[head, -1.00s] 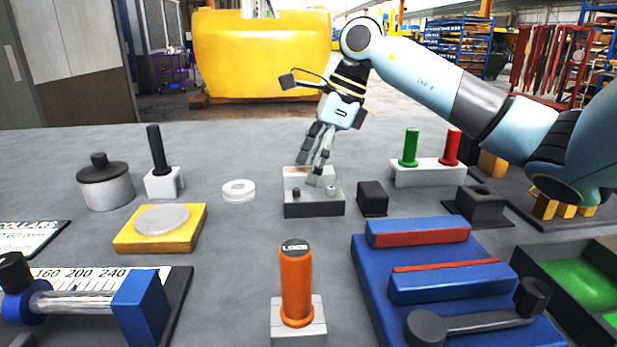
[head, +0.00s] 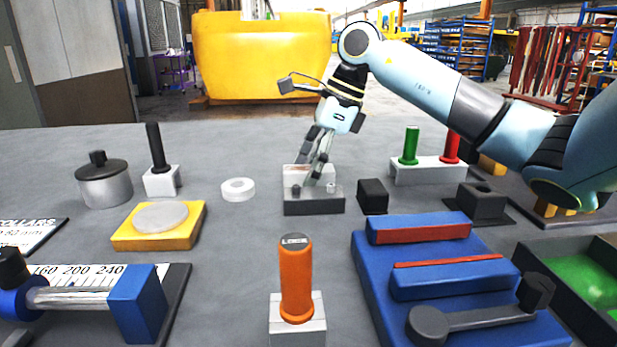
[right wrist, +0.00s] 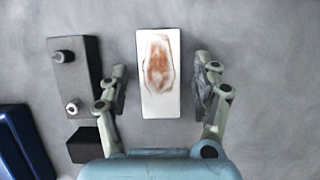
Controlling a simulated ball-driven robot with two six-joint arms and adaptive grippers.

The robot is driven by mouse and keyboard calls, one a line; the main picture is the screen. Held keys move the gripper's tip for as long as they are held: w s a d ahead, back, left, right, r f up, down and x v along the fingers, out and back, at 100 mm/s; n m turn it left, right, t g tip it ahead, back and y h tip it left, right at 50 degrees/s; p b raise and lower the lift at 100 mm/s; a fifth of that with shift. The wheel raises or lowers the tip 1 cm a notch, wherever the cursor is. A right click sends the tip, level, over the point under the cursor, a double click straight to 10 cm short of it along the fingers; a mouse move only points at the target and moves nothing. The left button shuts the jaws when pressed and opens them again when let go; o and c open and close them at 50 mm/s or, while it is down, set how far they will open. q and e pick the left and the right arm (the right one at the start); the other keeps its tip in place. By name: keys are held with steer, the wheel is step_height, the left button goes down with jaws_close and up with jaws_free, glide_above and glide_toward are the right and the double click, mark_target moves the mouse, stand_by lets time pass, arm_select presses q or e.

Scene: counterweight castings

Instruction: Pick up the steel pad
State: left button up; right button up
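The steel pad (right wrist: 160,73) is a pale rectangular plate with a rust-brown smear on its face. In the head view it (head: 291,172) shows behind a grey block with two studs, partly hidden by my right gripper (head: 309,172). In the right wrist view my right gripper (right wrist: 160,85) is open, with one finger on each side of the pad and a gap to both. I cannot tell how far the fingertips are above the bench. My left gripper is not in view.
The studded grey block (head: 314,206) stands close to the pad. A black block (head: 372,197) is to its right and a white ring (head: 238,190) to its left. An orange handle (head: 296,280) and a blue fixture (head: 445,285) stand nearer. Bare bench lies behind the pad.

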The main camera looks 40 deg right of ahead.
jaws_close()
steer(key=shift+s, duration=0.1)
stand_by(0.4)
